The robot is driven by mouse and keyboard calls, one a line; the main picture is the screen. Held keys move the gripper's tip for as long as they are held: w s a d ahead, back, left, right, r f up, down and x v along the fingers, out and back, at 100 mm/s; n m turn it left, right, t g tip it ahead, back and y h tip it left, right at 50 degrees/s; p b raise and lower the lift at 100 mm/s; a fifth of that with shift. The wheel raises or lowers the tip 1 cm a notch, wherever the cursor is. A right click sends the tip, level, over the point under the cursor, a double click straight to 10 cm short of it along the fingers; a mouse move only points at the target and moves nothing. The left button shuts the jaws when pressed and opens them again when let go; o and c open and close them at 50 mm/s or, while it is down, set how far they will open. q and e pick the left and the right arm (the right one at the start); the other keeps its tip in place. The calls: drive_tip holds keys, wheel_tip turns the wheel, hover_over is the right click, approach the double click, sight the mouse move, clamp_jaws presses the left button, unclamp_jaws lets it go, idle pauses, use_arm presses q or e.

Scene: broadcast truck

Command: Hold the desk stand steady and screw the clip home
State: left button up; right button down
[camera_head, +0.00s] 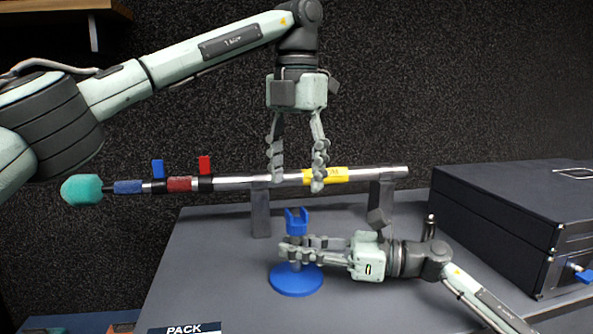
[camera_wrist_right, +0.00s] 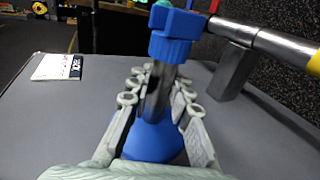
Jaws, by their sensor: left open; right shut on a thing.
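The desk stand has a round blue base (camera_head: 296,283) and a grey post (camera_wrist_right: 157,95), and stands upright on the table. The blue forked clip (camera_head: 296,222) sits upright on top of the post; whether its thread is fully in cannot be told. My right gripper (camera_head: 290,251) comes in from the right, low, and is shut around the post between clip and base. In the right wrist view its fingers lie on both sides of the post, below the clip (camera_wrist_right: 172,45). My left gripper (camera_head: 297,184) points down, open and empty, above the clip, with its fingertips near the boom pole (camera_head: 235,183).
The pole lies level on two grey supports (camera_head: 260,210), behind the stand, with a teal tip (camera_head: 82,190), red and blue clips and a yellow label. A black case (camera_head: 510,220) stands at the right. A PACK card (camera_head: 185,328) lies at the front left.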

sight(296, 221)
use_arm(q)
wheel_tip(296, 221, down, 8)
drive_tip(key=shift+f, duration=0.1)
idle(0.4)
drive_tip(key=c, duration=1.2)
drive_tip(key=o, duration=1.3)
drive_tip(key=shift+o, duration=0.2)
wheel_tip(296, 221, up, 12)
use_arm(e)
drive_tip(key=c, duration=1.3)
unclamp_jaws()
